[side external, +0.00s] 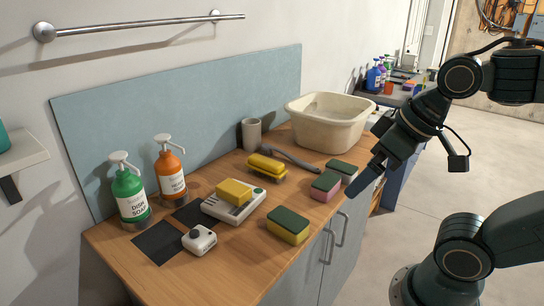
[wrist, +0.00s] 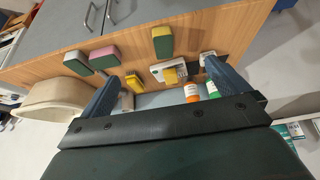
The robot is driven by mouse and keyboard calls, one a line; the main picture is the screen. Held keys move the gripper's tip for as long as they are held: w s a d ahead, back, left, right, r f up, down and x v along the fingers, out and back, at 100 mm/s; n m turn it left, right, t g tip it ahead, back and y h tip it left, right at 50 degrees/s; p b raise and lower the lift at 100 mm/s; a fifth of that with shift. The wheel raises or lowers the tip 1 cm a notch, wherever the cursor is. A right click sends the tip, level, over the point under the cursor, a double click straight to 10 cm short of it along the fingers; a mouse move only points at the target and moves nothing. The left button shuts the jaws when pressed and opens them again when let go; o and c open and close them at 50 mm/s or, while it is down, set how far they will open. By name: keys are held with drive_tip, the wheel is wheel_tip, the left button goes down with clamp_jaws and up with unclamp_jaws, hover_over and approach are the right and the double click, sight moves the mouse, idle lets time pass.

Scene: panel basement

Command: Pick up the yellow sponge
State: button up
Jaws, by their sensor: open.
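A plain yellow sponge (side external: 234,191) lies on top of a white box-shaped device (side external: 240,208) on the wooden counter; it also shows in the wrist view (wrist: 170,76). A yellow sponge with a green top (side external: 288,226) lies near the counter's front edge; the wrist view shows it too (wrist: 162,43). A yellow item (side external: 266,163), its exact kind unclear, sits farther back. My gripper (side external: 372,178) is open and empty, right of and apart from all of these, around the counter's front edge in the side view. Both fingers show in the wrist view.
A pink sponge with a green top (side external: 325,187) and another green-topped sponge (side external: 343,171) lie nearest my gripper. A cream basin (side external: 328,123) stands behind them. Green (side external: 130,194) and orange (side external: 170,172) soap bottles stand at left, with a small white device (side external: 199,240) in front.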

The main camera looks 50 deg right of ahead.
drive_tip(key=shift+w, duration=0.1)
drive_tip(key=m+g, duration=0.6)
drive_tip(key=m, duration=1.3)
hover_over(288, 218)
wheel_tip(288, 218, down, 7)
drive_tip(key=shift+f, duration=4.35)
drive_tip(key=shift+f, duration=0.1)
drive_tip(key=shift+f, duration=2.55)
drive_tip(key=shift+c, duration=0.4)
